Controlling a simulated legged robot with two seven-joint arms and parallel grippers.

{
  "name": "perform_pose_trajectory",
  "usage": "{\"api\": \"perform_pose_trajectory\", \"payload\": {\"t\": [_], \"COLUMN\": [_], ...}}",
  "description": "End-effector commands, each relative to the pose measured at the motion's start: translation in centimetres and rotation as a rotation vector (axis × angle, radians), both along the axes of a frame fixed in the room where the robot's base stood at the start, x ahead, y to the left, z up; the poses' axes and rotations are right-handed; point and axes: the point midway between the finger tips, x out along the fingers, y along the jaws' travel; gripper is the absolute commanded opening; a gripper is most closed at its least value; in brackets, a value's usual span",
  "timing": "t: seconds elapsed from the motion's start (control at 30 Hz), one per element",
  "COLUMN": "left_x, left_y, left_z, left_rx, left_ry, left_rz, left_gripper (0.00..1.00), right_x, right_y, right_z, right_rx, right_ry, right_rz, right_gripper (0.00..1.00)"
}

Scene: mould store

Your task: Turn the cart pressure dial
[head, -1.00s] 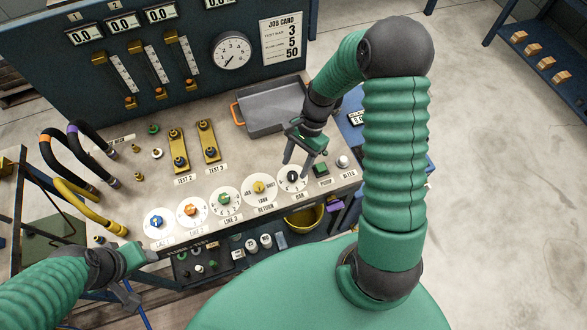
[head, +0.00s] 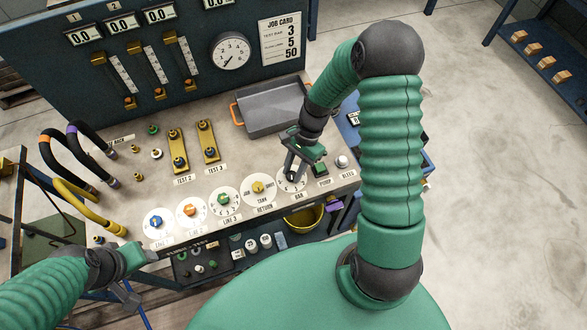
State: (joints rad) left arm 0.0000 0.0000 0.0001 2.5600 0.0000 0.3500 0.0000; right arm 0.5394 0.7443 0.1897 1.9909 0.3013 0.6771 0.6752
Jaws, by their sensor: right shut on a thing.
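The pressure dial is a black knob on a white round scale plate (head: 284,187) marked BAR, at the front right of the cart's top (head: 255,150). My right gripper (head: 291,177) reaches down from above and is shut on the dial's knob, which its fingers mostly hide. My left gripper (head: 147,256) is low at the left, by the cart's front edge, apart from the dials; its finger opening is too unclear to read.
Coloured knobs, such as the yellow tank knob (head: 258,187) and green line knob (head: 224,199), sit left of the dial. A green pump button (head: 321,170) and bleed knob (head: 342,161) stand close right. A grey tray (head: 270,108) and gauge (head: 231,52) lie behind.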

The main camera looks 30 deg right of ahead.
Motion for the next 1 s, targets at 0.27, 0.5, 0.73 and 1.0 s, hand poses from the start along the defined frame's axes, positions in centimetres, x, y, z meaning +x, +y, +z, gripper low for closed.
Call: {"api": "perform_pose_trajectory", "payload": {"t": [0.27,0.5,0.73,1.0], "left_x": [0.0,0.0,0.0,0.0], "left_y": [0.0,0.0,0.0,0.0], "left_z": [2.4,2.2,2.2,2.1], "left_rx": [0.000,0.000,0.000,0.000], "left_ry": [-0.001,0.000,0.000,0.000], "left_rz": [0.000,0.000,0.000,0.000], "left_gripper": [0.53,0.53,0.53,0.53], "right_x": [0.5,0.5,0.4,0.4], "right_y": [-0.1,-0.1,-0.1,-0.1], "right_z": [0.2,0.0,0.0,0.2], "right_rx": [-0.005,-0.006,-0.004,-0.004], "right_ry": [-0.003,-0.006,-0.004,-0.004], "right_rz": [0.289,0.298,0.298,0.298], "right_gripper": [0.00,0.00,0.50,0.50]}}
